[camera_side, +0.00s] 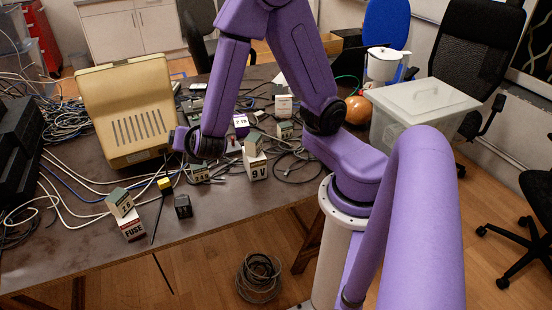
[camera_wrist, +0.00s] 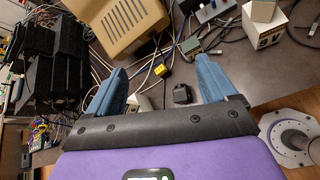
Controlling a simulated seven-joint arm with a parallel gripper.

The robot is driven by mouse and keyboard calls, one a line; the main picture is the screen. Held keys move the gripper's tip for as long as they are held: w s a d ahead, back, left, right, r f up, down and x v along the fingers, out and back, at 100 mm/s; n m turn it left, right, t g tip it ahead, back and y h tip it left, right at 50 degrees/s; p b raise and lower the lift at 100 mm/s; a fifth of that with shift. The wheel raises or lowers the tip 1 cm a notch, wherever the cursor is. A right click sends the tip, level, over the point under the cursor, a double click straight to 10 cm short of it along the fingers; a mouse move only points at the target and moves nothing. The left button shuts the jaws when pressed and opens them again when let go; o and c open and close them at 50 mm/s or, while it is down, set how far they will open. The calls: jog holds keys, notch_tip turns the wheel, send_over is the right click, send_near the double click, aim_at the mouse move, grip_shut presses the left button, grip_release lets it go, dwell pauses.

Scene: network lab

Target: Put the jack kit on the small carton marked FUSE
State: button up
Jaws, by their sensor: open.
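The small carton marked FUSE (camera_side: 133,231) stands near the front edge of the table, left of centre in the side view. A small box with a grey-green top (camera_side: 120,203) sits on it, slightly turned. I cannot read which item is the jack kit. A pale piece behind my left finger in the wrist view may belong to this stack. My gripper (camera_wrist: 159,66) is open, its two blue fingers wide apart with nothing held between them. Beyond the fingers, the wrist view shows a small black block (camera_wrist: 182,94), which also stands right of FUSE in the side view (camera_side: 183,206).
A yellow block (camera_side: 165,184) lies among cables near a beige case (camera_side: 128,110). A carton marked 9 V (camera_side: 256,167) carries another small box (camera_side: 253,144). A grey-green box (camera_side: 200,173) lies left of it. Bare tabletop lies between the black block and the front edge.

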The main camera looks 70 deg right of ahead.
jog(key=s+a+r+m+g+y, duration=0.1)
jog(key=s+m+g+y, duration=0.3)
jog(key=s, duration=0.7)
jog(key=s+a+r+m+g+y, duration=0.2)
jog(key=s+m+g+y, duration=0.2)
jog(key=s, duration=0.7)
jog(key=shift+s+r+m+g, duration=0.15)
jog(key=shift+r+m+g, duration=0.2)
jog(key=shift+m, duration=0.65)
jog(key=shift+a+f, duration=0.1)
